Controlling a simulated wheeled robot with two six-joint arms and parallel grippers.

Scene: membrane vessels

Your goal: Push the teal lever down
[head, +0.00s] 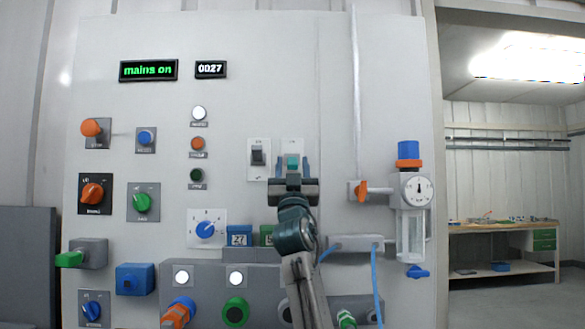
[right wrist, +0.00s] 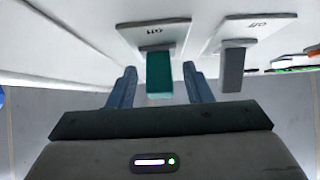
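The teal lever (head: 293,161) sits on a white switch plate in the upper middle of the panel. It also shows in the right wrist view (right wrist: 160,76), standing out from its plate. My right gripper (head: 293,170) is open in front of it. In the right wrist view my right gripper's blue fingers (right wrist: 159,82) stand one on each side of the teal lever, with a gap on both sides. The gripper body hides the lower part of the plate in the head view. My left gripper is not in view.
A dark grey lever (head: 258,156) on a similar plate stands just left of the teal one in the head view. Below are counters (head: 239,239) and a blue dial (head: 205,229). An orange-handled valve (head: 362,191) and round gauge (head: 417,189) are on the right.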

